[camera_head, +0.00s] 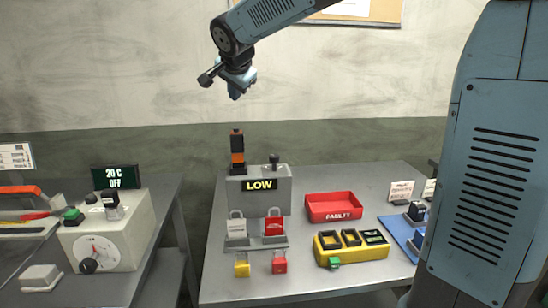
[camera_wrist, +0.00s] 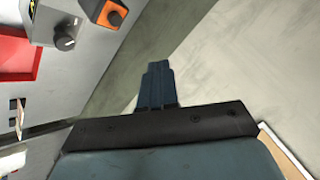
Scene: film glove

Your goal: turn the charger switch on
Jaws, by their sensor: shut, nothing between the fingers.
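My gripper (camera_head: 235,92) is shut and empty, high in front of the wall, above the right table. Its closed fingers also show in the wrist view (camera_wrist: 156,82). No part is labelled as the charger switch. A yellow block (camera_head: 375,253) with several black bays stands at the table's front right and has a small green part (camera_head: 334,262) on its front. A grey box (camera_head: 262,206) with a "LOW" display (camera_head: 259,184) stands at the back left, with a black knob (camera_head: 274,158) on top. My gripper is well apart from both. Switch positions are too small to tell.
A red tray (camera_head: 333,218) labelled "FAULTY" sits behind the yellow block. A padlock rack (camera_head: 256,247) stands before the grey box; a blue board (camera_head: 398,234) lies at right. The left table (camera_head: 150,246) holds a white box (camera_head: 103,240) with a dial.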

